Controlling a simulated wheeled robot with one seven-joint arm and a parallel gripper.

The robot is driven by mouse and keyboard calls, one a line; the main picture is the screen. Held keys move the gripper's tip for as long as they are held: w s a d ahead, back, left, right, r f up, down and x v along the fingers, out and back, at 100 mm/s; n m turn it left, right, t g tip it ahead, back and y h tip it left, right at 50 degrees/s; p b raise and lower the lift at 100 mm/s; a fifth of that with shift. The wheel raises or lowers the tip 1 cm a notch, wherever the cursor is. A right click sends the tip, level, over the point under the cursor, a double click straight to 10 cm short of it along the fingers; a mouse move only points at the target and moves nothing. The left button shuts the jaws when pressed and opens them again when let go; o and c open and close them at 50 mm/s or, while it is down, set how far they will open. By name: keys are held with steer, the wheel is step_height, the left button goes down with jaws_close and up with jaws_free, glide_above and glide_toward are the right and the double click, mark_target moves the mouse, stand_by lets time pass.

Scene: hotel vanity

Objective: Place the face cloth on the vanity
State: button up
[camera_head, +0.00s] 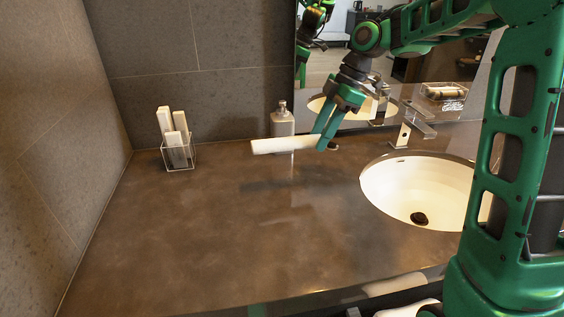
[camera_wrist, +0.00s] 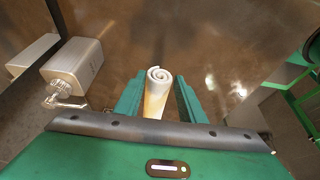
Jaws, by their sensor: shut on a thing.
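The face cloth (camera_head: 283,146) is a rolled white cloth, held roughly level above the brown vanity top (camera_head: 200,235). My gripper (camera_head: 326,142) is shut on it near its right end in the head view. In the wrist view the spiral end of the face cloth (camera_wrist: 158,78) shows between the two green fingers of my gripper (camera_wrist: 158,98). A shadow lies on the vanity below the cloth, so it appears apart from the surface. The gripped part is partly hidden by the fingers.
A soap dispenser (camera_head: 282,122) stands behind the cloth; it also shows in the wrist view (camera_wrist: 75,66). A clear holder with white rolls (camera_head: 177,150) stands at the back left. A sink (camera_head: 412,190) and faucet (camera_head: 408,130) are at right. The front left vanity is clear.

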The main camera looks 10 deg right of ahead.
steer(key=w+f, duration=0.2)
steer(key=w, duration=0.1)
steer(key=w+d+f, duration=0.1)
steer(key=w+f, duration=0.1)
steer(key=w, duration=0.2)
steer(key=w+d+f, duration=0.1)
steer(key=w+f, duration=0.2)
steer(key=w, duration=0.1)
steer(key=shift+w, duration=0.25)
steer(key=shift+f, duration=2)
steer(key=o, duration=1.1)
steer(key=v, duration=1.2)
